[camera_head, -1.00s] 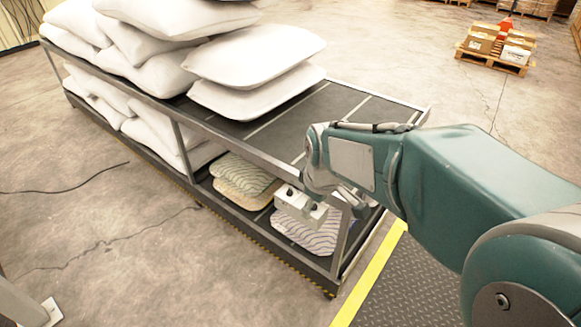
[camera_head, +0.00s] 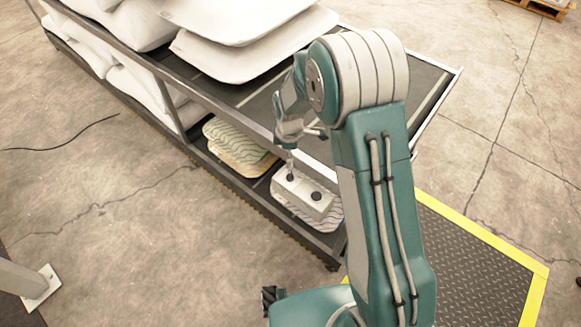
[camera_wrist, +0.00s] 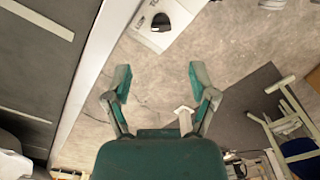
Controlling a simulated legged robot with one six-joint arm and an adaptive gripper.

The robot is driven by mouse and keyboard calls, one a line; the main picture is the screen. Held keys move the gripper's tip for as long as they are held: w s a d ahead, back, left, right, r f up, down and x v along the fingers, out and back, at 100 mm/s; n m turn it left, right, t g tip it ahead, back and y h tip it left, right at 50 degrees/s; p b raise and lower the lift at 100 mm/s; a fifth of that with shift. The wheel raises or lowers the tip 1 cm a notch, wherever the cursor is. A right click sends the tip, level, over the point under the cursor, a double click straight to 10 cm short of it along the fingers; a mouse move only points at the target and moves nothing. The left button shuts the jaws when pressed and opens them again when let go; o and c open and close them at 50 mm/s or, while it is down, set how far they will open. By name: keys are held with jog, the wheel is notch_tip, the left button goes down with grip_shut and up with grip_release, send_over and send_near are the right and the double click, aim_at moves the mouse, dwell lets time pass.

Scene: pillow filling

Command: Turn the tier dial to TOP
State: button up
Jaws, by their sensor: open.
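A white control box (camera_head: 303,199) with two black knobs, one at its left end (camera_head: 289,177) and one at its right (camera_head: 316,195), sits at the shelf rack's near side. In the wrist view, the box (camera_wrist: 182,14) is at the top edge, with one black knob (camera_wrist: 160,22) and partly cut-off lettering beside it. I cannot tell which knob is the tier dial or read its setting. My gripper (camera_wrist: 159,78) is open and empty, its teal fingers apart and short of the knob in the picture. In the head view, my gripper (camera_head: 290,153) is just behind the box's left end.
White pillows (camera_head: 235,45) are stacked on the rack's upper deck (camera_head: 425,85). Patterned pillows (camera_head: 240,148) lie on the lower deck. A metal rail runs along the rack's edge. A yellow-edged dark floor plate (camera_head: 480,265) is at the right. Open concrete floor lies left.

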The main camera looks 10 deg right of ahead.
aim_at(290, 174)
notch_tip(290, 174, down, 10)
jog(key=shift+r, duration=0.1)
dwell(0.4)
grip_shut()
